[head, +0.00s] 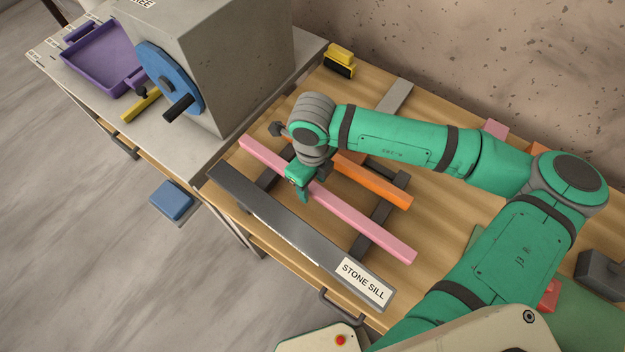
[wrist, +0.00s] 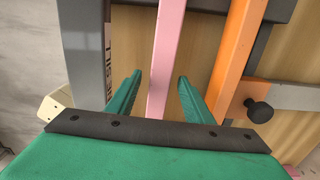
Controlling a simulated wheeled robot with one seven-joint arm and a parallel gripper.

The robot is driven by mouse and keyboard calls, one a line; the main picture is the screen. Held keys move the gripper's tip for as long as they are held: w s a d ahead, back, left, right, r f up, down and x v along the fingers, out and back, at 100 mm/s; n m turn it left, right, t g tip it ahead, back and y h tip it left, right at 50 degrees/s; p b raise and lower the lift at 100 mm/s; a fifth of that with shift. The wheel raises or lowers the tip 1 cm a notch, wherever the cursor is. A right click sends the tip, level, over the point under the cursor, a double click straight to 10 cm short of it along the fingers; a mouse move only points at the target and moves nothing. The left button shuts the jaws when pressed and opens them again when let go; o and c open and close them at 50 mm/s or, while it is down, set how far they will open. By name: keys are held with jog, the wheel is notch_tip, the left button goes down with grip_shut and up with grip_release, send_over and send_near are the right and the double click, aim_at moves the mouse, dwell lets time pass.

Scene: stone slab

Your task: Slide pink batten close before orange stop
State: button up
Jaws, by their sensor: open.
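The pink batten (head: 352,224) is a long straight bar lying across dark crosspieces, between the dark stone sill and the orange stop (head: 383,190). The orange stop runs roughly parallel to it on the wall side, with a clear gap between them. My gripper (head: 304,192) is over the batten, left of its middle, and hides part of it. In the wrist view, my gripper (wrist: 158,98) is open with one green finger on each side of the pink batten (wrist: 164,55). The orange stop (wrist: 233,60) is right of the right finger, apart from it.
The dark stone sill (head: 260,208) runs along the bench's front edge. A dark knob (wrist: 260,110) sits beside the orange stop. A grey machine with a blue wheel (head: 168,78) stands at the left. A yellow-and-black block (head: 340,58) lies near the wall.

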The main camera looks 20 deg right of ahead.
grip_shut()
jog(key=shift+w+d, duration=0.1)
jog(key=shift+w+d, duration=0.6)
jog(key=shift+d, duration=0.25)
jog(key=shift+w+d, duration=0.6)
jog(key=shift+d, duration=0.25)
grip_release()
notch_tip(320, 180, up, 11)
